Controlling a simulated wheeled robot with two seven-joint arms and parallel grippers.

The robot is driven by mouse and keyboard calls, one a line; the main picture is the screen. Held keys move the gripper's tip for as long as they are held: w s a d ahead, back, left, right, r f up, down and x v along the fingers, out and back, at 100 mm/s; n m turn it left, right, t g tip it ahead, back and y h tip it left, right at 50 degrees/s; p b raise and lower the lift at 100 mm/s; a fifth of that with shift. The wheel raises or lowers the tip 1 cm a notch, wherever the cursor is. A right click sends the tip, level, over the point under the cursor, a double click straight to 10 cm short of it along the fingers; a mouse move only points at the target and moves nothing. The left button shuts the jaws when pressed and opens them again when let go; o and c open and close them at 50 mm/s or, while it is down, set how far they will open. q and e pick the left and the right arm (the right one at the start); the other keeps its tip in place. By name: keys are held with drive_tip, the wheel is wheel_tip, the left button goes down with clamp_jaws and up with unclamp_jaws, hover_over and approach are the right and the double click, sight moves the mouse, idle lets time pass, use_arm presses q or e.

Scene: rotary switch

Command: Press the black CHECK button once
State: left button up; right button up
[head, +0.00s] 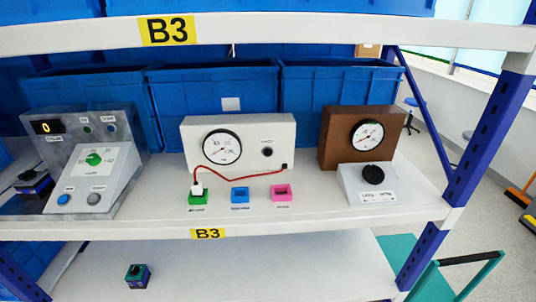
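A white box (188,135) with a round gauge (222,147) stands in the middle of the shelf. A small round black button (267,152) is on its front, right of the gauge; the label above it is too small to read surely. A red cable (222,171) runs from the box's lower right corner to a white plug (196,189) at a green socket (198,197). A blue socket (240,194) and a pink socket (281,193) sit to the right of it. Neither of my grippers is in view, and nothing touches the black button.
A grey panel (127,140) with a green-marked dial, a blue button and a grey button stands left. A brown gauge box (333,134) and a white console with a black knob (373,174) stand right. Blue bins (215,82) fill the back. An upper shelf edge (300,32) hangs above.

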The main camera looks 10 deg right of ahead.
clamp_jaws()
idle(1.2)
